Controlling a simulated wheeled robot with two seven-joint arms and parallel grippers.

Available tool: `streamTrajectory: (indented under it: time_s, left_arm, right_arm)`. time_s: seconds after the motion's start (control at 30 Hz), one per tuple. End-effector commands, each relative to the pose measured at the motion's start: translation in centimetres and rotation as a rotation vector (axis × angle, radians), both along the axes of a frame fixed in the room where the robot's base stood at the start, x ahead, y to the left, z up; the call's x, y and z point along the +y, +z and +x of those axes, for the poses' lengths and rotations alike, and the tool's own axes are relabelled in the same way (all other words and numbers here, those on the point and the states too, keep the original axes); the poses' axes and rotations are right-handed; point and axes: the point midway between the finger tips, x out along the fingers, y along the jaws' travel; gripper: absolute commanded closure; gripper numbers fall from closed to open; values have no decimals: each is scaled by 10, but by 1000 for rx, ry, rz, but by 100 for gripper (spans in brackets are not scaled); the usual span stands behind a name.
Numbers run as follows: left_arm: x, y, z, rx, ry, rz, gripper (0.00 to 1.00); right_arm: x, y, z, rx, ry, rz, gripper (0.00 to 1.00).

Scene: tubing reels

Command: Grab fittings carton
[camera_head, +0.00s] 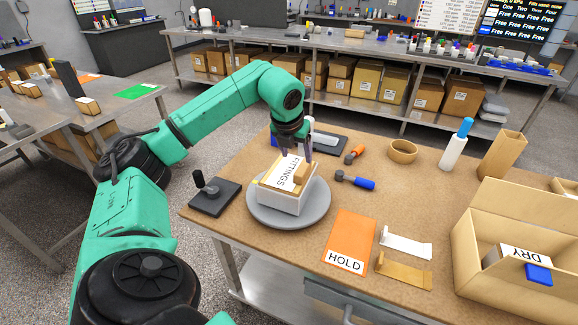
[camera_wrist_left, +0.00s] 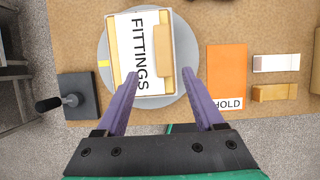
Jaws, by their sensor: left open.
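The fittings carton (camera_head: 284,185) is a white and tan box with a FITTINGS label on top. It sits on a round grey turntable (camera_head: 262,218) on the workbench. In the left wrist view the carton (camera_wrist_left: 140,65) lies ahead of the fingers, with a small tan block (camera_wrist_left: 162,62) on its top. My left gripper (camera_head: 297,150) is above the carton's far side in the head view. In the wrist view its purple fingers (camera_wrist_left: 163,76) are spread apart with nothing between them but the view of the carton's near end. Contact cannot be told. My right gripper is not in view.
Left of the turntable is a black plate with a knob (camera_head: 213,192). Right of it lie an orange HOLD sheet (camera_head: 350,240), white and tan brackets (camera_head: 404,272), and screwdriver-like tools (camera_head: 356,181). An open box marked DRY (camera_head: 480,230) stands at the right edge.

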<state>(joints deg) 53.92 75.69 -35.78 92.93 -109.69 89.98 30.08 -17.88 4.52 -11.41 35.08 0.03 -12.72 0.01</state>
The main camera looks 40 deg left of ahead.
Motion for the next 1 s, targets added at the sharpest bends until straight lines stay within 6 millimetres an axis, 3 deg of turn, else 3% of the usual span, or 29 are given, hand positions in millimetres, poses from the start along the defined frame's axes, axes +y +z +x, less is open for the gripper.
streamTrajectory:
  time_s: [0.17,0.33,0.47,0.63,0.67,0.83,1.0]
  left_arm:
    - [2,-21,10,2,-2,-3,30]
    - [6,-47,23,4,-1,-3,30]
    - [8,-65,29,0,-2,-3,30]
    - [8,-68,30,-2,-3,-2,30]
    - [8,-68,30,-2,-3,-2,34]
    - [8,-68,30,-2,-2,-2,99]
    - [8,-67,30,-2,-2,-2,100]
  right_arm:
    - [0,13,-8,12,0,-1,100]
    - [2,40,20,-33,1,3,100]
    - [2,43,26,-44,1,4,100]
    - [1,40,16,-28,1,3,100]
    - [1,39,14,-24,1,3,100]
    - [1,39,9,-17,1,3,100]
    - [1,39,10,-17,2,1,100]
